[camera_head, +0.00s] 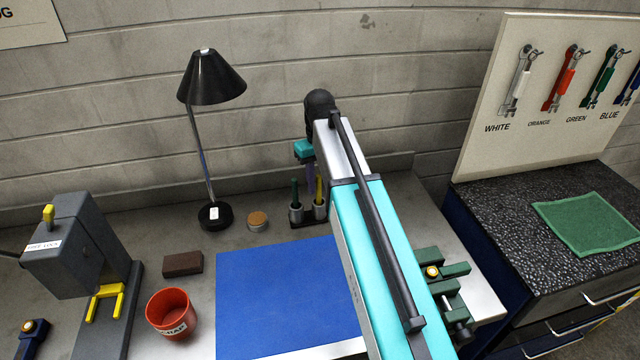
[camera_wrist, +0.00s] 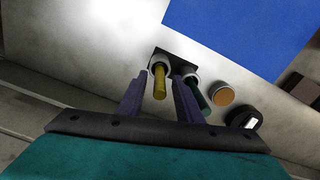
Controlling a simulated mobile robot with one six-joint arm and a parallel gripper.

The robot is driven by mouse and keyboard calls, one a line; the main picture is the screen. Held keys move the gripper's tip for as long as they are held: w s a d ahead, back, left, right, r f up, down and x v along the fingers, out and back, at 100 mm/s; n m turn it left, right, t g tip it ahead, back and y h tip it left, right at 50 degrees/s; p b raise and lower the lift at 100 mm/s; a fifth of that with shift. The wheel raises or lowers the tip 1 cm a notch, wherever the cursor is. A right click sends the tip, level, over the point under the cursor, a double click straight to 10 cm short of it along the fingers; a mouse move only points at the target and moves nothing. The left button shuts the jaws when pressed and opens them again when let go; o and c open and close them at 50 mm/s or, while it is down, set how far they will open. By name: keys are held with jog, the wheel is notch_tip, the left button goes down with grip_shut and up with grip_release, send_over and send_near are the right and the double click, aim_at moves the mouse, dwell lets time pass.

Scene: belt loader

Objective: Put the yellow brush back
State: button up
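The yellow brush (camera_head: 319,190) stands upright in the right one of two small grey cups at the back of the bench. In the wrist view its yellow handle (camera_wrist: 160,82) shows between my two purple fingers. My gripper (camera_wrist: 160,78) is open, with a visible gap on each side of the handle, and points down at the cup. In the head view my gripper (camera_head: 311,180) is right beside the brush, and my arm crosses in front of the bench. The bristles are hidden in the cup.
A green brush (camera_head: 295,190) stands in the left cup, close to one finger. A round tin (camera_head: 257,220) and a black lamp (camera_head: 212,85) are to the left. A blue mat (camera_head: 285,290) lies clear in front; a red cup (camera_head: 172,313) stands front left.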

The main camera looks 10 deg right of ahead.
notch_tip(320, 180, up, 9)
jog(key=p, duration=0.4)
jog(key=shift+f, duration=0.1)
dwell(0.8)
